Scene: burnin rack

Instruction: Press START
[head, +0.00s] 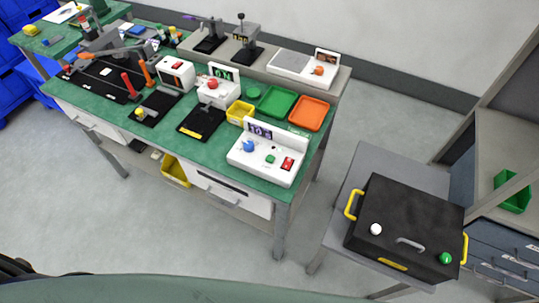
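No label reading START is legible. A white control box (266,160) stands at the front right corner of the green bench. It has a lit display (260,130), a blue knob (248,146), a small green button (269,159) and a red switch (288,163). A black case (408,225) with yellow side handles lies on a grey table at the right. On its top are a white knob (376,229), a grey handle (410,244) and a green round button (445,258). Neither of my grippers is in view.
The green bench (150,150) also holds a white box with a red button (213,85), a green tray (278,102), an orange tray (309,114) and a yellow bin (240,112). Open floor (325,190) separates bench and grey table (372,160). A shelf stands far right.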

